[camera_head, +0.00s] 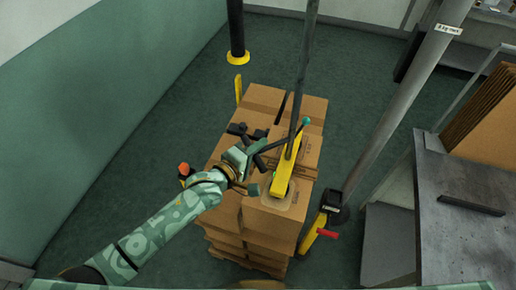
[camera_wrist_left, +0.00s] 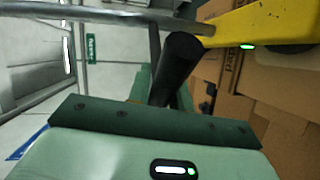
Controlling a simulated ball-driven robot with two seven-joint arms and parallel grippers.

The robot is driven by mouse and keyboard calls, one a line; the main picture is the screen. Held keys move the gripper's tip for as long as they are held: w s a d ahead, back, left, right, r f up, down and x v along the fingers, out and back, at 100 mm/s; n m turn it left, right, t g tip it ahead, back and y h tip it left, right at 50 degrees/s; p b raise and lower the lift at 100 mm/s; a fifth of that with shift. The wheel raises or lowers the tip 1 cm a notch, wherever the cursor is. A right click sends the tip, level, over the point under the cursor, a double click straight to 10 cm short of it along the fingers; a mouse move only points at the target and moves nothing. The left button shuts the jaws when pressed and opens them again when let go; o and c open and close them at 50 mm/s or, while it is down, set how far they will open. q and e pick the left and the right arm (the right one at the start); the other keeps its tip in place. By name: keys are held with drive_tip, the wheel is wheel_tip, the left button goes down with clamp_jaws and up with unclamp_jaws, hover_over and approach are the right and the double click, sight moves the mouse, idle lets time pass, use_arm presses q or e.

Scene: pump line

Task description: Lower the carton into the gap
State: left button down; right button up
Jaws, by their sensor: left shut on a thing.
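A brown carton (camera_head: 261,222) is under the round pad of a yellow lifting bar (camera_head: 284,178) at the near right of a carton stack (camera_head: 262,97). I cannot tell whether the carton rests in the stack or hangs just above it. A narrow dark slot shows between cartons farther back; the space under the carton is hidden. My left gripper (camera_head: 246,163) is beside the bar, shut on a black handle, which also shows in the left wrist view (camera_wrist_left: 176,68). The yellow bar (camera_wrist_left: 260,24) is at the upper right there. My right gripper is not in view.
A grey post (camera_head: 396,108) and a steel bench (camera_head: 462,225) stand to the right of the stack. A black post with a yellow foot (camera_head: 238,57) stands behind it. A red handle (camera_head: 327,233) sticks out at near right. Green floor is clear at left.

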use_arm(q)
wheel_tip(320, 180, down, 9)
drive_tip(key=b, duration=0.5)
drive_tip(key=shift+r, duration=0.15)
drive_tip(key=c, duration=1.3)
unclamp_jaws()
drive_tip(key=shift+r, duration=0.1)
drive_tip(key=p+v, duration=0.2)
drive_tip(key=v, duration=1.4)
drive_tip(key=shift+s+a+p, duration=0.1)
drive_tip(key=shift+s+p, duration=0.05)
drive_tip(key=shift+p, duration=0.2)
